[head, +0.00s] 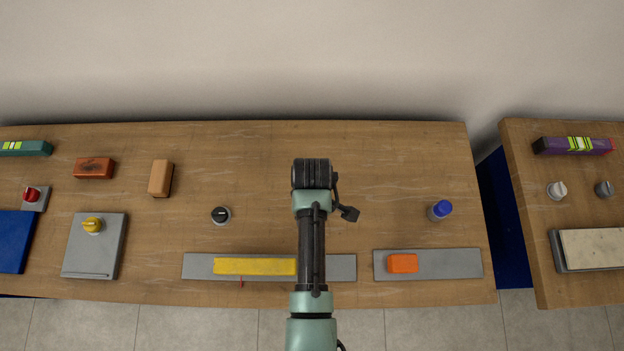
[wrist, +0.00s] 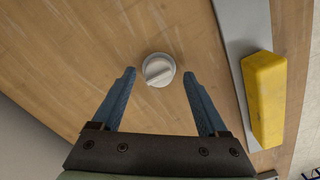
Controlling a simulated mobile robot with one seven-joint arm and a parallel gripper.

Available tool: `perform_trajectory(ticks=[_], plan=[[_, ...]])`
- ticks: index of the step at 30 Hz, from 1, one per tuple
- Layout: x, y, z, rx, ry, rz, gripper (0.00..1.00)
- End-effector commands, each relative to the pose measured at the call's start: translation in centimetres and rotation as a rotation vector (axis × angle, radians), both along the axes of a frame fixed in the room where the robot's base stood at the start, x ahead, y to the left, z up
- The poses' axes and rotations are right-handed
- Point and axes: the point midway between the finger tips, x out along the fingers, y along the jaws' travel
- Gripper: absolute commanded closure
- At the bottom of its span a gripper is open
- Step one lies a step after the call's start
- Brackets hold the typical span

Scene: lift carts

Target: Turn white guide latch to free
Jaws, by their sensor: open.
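In the wrist view a white round latch knob (wrist: 158,69) sits on the wooden table, with a raised ridge lying diagonally from lower left to upper right. My gripper (wrist: 159,74) is open, with one blue finger on each side of the knob and a visible gap on both sides. Neither finger appears to touch it. How far the fingertips are above the table is hard to tell. In the head view my arm reaches over the middle of the table, and this knob and my fingers are hidden there.
A yellow bar (head: 255,266) lies on a grey plate (head: 200,267) near the front edge; it also shows in the wrist view (wrist: 264,95). A black knob (head: 220,214) is left of my arm, a blue knob (head: 441,209) right. Another white knob (head: 557,189) is on the right-hand table.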

Motion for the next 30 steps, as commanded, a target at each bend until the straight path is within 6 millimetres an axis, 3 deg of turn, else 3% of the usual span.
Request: perform_trajectory(ticks=[10,22,30], plan=[[0.06,0.00,-0.29,0.000,-0.002,0.000,0.25],[0.05,0.00,-0.26,0.000,-0.001,0.000,0.97],[0.04,0.01,-0.22,0.000,-0.001,-0.013,1.00]])
